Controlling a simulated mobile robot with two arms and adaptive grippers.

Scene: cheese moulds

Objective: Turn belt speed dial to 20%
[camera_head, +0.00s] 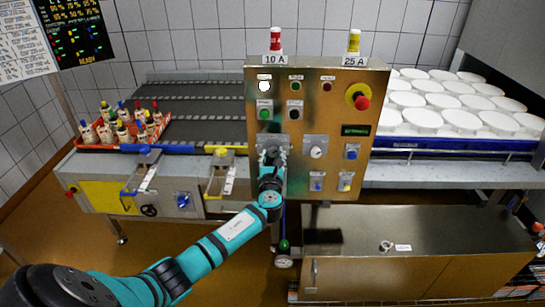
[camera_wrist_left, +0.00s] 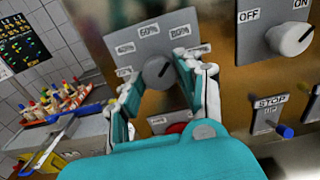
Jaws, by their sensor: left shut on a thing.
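The belt speed dial (camera_wrist_left: 157,72) is a dark round knob on a grey plate (camera_wrist_left: 140,40) with percent labels around it, seen in the left wrist view. A pale mark on the knob seems to point up and right, toward the 80% label (camera_wrist_left: 181,31); its exact setting is hard to read. The 20% label (camera_wrist_left: 123,72) seems to be at the left, partly by a finger. My left gripper (camera_wrist_left: 160,88) has its fingers on both sides of the knob, shut on it. In the head view my left gripper (camera_head: 272,156) reaches the control panel and hides the dial. My right gripper is not in view.
The control panel (camera_head: 334,110) carries buttons, a red emergency stop (camera_head: 362,102) and an OFF/ON knob (camera_wrist_left: 290,38) right of the dial. A red crate of bottles (camera_head: 112,148) stands left on the conveyor. White moulds (camera_head: 460,120) fill the right side.

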